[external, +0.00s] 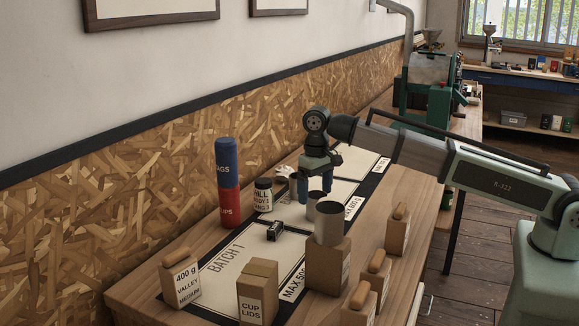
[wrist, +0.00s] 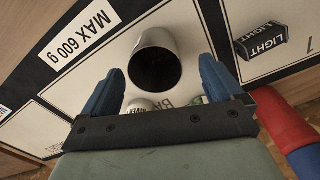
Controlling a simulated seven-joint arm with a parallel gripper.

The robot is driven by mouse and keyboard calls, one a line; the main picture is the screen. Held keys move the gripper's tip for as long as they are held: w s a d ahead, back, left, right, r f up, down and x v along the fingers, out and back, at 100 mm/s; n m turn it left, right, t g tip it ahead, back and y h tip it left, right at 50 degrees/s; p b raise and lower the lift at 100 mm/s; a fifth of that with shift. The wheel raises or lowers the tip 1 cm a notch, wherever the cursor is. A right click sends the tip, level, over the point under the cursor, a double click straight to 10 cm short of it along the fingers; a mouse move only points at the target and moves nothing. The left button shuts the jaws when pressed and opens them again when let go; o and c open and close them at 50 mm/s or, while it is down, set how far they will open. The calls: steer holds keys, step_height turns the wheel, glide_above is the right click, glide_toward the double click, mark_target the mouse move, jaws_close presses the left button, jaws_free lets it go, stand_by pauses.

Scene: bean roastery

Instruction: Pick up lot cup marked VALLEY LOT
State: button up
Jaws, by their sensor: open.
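A grey cup (wrist: 157,70) with a dark inside shows in the wrist view, standing on the white mat just beyond the fingertips; no marking on it is readable. In the external view a small metal cup (external: 312,206) stands just below my gripper (external: 315,187), partly hidden behind a larger cup. My gripper also shows in the wrist view (wrist: 160,87), open, with its blue fingers apart and nothing gripped. A white rounded top (wrist: 140,104) with partly hidden lettering lies near the gripper bar. I cannot read VALLEY LOT on any cup.
A larger metal cup (external: 328,223) stands on a cardboard box (external: 327,262). A red-and-blue cylinder stack (external: 227,182), a labelled jar (external: 263,195) and a black LIGHT block (wrist: 262,40) are nearby. Several small boxes line the table's front and right. The wall runs along the left.

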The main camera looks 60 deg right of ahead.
mark_target(316, 202)
steer(key=shift+s+d+f, duration=0.1)
steer(key=shift+f, duration=1.1)
steer(key=shift+s+d+f, duration=0.1)
steer(key=shift+f, duration=1.05)
steer(key=c, duration=1.2)
steer(key=shift+r, duration=0.1)
